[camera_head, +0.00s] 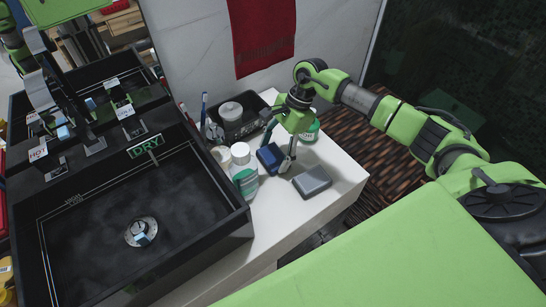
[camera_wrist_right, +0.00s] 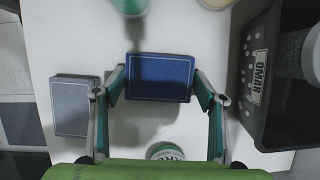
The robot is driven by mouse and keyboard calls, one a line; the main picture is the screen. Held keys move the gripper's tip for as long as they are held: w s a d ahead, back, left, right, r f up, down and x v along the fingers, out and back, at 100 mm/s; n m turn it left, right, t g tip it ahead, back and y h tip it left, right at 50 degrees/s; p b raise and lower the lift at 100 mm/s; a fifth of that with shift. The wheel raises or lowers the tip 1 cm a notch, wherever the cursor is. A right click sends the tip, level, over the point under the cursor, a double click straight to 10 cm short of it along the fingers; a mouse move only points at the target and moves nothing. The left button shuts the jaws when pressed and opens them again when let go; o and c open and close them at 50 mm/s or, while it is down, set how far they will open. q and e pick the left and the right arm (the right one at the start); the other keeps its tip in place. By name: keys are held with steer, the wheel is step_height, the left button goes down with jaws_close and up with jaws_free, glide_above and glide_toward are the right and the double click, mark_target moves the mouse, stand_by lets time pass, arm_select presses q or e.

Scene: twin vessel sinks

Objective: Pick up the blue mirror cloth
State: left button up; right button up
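The blue mirror cloth (camera_head: 270,157) is a folded, dark blue rectangle lying on the white counter. In the right wrist view the cloth (camera_wrist_right: 160,77) lies between the two fingertips. My right gripper (camera_head: 279,160) is open over the cloth. In the wrist view its fingers (camera_wrist_right: 160,88) stand one on each side, close to the cloth's short edges; whether they touch is unclear.
A grey folded cloth (camera_head: 312,180) lies beside the blue one. White-and-green containers (camera_head: 244,180) stand by the black sink (camera_head: 200,258). A black tray (camera_head: 250,125) holding a round jar and a green-lidded tub (camera_head: 311,132) are behind. A red towel (camera_head: 264,35) hangs on the wall.

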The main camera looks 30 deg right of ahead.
mark_target(269, 159)
stand_by(0.3)
step_height(269, 159, up, 4)
steer(key=shift+s+r+p, duration=0.1)
steer(key=shift+s+p, duration=0.05)
steer(key=shift+p, duration=0.8)
steer(key=s+a+r+p, duration=0.2)
steer(key=s+r+p, duration=0.1)
steer(key=s, duration=0.3)
steer(key=s+a+r+p, duration=0.2)
steer(key=s+r+p, duration=0.1)
steer(key=s+r, duration=0.2)
steer(key=shift+s+r, duration=0.4)
steer(key=shift+s, duration=0.7)
steer(key=shift+o, duration=0.5)
